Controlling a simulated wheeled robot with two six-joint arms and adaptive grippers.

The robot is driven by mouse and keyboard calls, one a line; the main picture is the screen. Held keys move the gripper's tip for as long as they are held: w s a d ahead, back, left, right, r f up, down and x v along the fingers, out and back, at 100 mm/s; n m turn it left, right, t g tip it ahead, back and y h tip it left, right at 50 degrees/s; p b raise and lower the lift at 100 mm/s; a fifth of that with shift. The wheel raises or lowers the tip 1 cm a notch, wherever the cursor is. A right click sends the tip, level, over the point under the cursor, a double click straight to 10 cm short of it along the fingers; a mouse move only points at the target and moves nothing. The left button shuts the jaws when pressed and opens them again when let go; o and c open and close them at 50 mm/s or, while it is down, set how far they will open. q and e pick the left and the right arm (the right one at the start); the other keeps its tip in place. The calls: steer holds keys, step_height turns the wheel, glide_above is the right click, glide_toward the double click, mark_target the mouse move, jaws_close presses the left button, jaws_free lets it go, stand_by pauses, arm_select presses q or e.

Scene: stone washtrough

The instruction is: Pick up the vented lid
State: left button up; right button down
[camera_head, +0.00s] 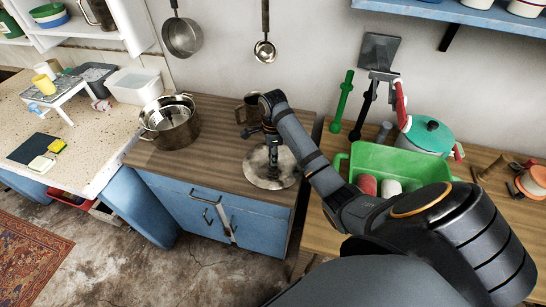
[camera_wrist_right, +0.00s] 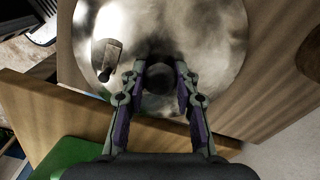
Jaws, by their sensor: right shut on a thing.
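The vented lid (camera_head: 256,172) is a round, blotchy silver-grey disc at the right end of the wooden counter, near its front edge. In the right wrist view the lid (camera_wrist_right: 205,35) fills the upper middle, with a small grey fitting (camera_wrist_right: 110,56) on its top. My right gripper (camera_head: 273,165) reaches down onto the middle of the lid. In the wrist view its fingers (camera_wrist_right: 160,72) are shut on the lid's dark central knob, mostly hidden between them. The lid looks level; I cannot tell whether it touches the counter. My left gripper is not in view.
A metal pot (camera_head: 170,128) stands left on the counter (camera_head: 215,130), and a dark mug (camera_head: 249,108) stands behind the lid. Right of a gap, a green tub (camera_head: 372,155) and a teal-lidded pot (camera_head: 430,135) stand on another table. Counter space left of the lid is clear.

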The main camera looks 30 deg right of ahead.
step_height(320, 180, up, 3)
steer(key=shift+w+f, duration=0.1)
steer(key=shift+f, duration=0.05)
steer(key=s+a+r+p, duration=0.5)
steer(key=a+r+p, duration=0.5)
steer(key=a+p, duration=0.3)
